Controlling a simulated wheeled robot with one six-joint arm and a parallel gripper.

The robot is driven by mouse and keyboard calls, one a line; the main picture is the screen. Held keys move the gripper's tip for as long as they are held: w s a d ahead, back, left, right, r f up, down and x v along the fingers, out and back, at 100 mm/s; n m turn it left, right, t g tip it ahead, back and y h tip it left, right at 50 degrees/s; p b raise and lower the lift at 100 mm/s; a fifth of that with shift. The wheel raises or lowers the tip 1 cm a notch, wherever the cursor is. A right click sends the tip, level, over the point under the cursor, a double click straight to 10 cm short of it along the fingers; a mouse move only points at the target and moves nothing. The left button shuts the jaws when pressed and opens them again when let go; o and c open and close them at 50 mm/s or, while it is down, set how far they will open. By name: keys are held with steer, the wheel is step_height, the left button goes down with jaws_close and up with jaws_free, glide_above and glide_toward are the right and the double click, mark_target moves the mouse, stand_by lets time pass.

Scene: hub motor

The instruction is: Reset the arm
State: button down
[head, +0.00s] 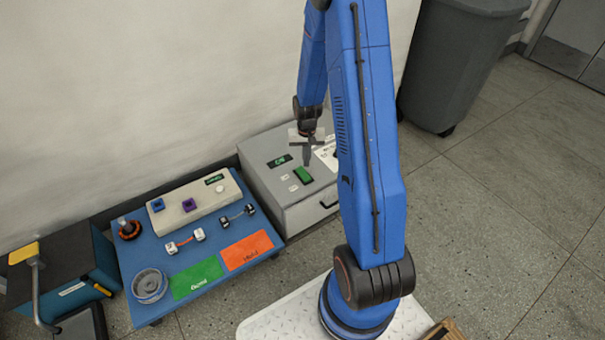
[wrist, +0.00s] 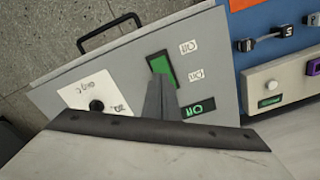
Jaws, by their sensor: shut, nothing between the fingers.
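My blue arm stands in the middle of the head view, bent over at the top. My gripper (head: 307,160) points down over the grey box with the green switch (head: 303,174). In the wrist view my gripper (wrist: 160,92) is shut and empty, its tips close to the green switch (wrist: 161,66). I cannot tell whether they touch it.
A dark bin (head: 455,60) stands at the back right. Floor on the right is clear.

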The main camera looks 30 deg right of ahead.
steer(key=shift+r, duration=0.15)
stand_by(0.4)
steer(key=s+a+r+n+t, duration=0.1)
steer(key=s+a+r, duration=0.2)
steer(key=r, duration=0.5)
steer(key=s+a+r+n, duration=0.1)
steer(key=s+a+r, duration=0.15)
steer(key=r, duration=0.45)
steer(key=s+a+r+t, duration=0.1)
steer(key=s+a+r, duration=0.2)
steer(key=r, duration=0.5)
steer(key=s+a+r+n+t, duration=0.1)
steer(key=s+a+r, duration=0.2)
steer(key=s+r, duration=0.3)
steer(key=s+a+r+n+t, duration=0.1)
steer(key=s+a+r, duration=0.3)
steer(key=s, duration=1.1)
step_height(320, 180, up, 3)
steer(key=shift+s+a+r+n+t, duration=0.15)
steer(key=shift+s+n+t, duration=0.25)
steer(key=shift+n, duration=0.4)
